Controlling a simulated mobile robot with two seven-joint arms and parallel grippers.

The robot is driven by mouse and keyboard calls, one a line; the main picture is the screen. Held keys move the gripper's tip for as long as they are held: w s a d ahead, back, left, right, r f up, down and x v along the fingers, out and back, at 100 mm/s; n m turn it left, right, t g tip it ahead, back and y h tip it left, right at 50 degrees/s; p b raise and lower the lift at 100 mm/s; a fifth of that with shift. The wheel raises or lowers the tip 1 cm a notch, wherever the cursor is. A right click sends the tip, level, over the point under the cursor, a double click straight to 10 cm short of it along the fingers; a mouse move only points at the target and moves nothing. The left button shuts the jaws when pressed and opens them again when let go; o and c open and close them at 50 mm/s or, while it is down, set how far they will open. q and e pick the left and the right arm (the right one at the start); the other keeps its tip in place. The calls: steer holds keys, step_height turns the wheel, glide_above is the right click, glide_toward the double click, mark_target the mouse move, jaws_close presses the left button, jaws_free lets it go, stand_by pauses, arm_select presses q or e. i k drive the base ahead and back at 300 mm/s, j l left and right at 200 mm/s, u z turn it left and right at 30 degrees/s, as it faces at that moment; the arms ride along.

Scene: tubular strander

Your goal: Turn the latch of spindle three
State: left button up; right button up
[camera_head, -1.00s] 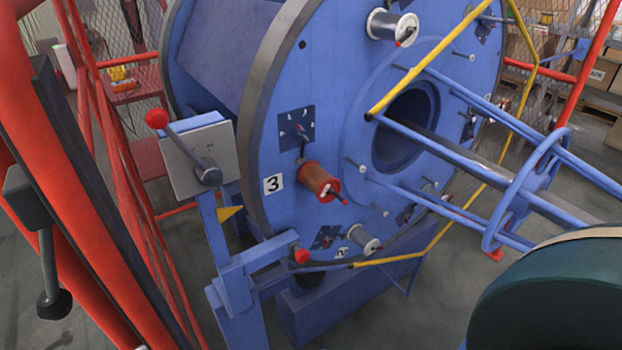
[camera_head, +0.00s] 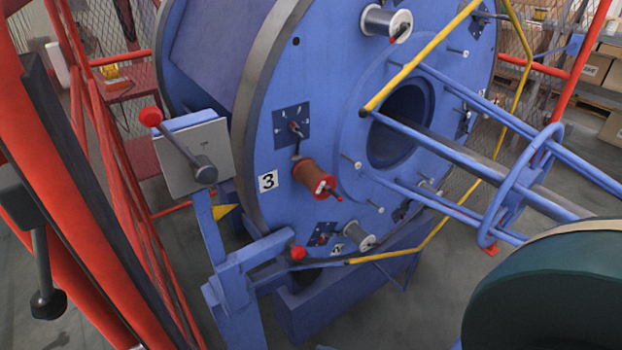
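Spindle three carries a copper-red spool (camera_head: 313,175) on the blue disc (camera_head: 345,80), right of the white label "3" (camera_head: 268,181). Its latch (camera_head: 324,187), a small dark lever with a red tip, sticks out from the spool's front end toward the lower right. Above the spool is a dark square plate (camera_head: 291,125) with a small pointer and a dark arm hanging down to the spool. Neither of my grippers shows in the head view.
A red-knobbed lever (camera_head: 151,117) stands on a grey box (camera_head: 190,158) left of the disc. Yellow rails (camera_head: 425,55) and blue bars (camera_head: 460,160) cross in front of the disc. Red fence posts (camera_head: 75,190) stand at left. A dark green drum (camera_head: 550,295) fills the lower right.

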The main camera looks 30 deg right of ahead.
mark_target(329, 189)
steer(key=k+z, duration=0.3)
steer(key=k+l+z, duration=0.1)
steer(key=z, duration=0.25)
steer(key=i+l+z, duration=0.2)
steer(key=i, duration=0.2)
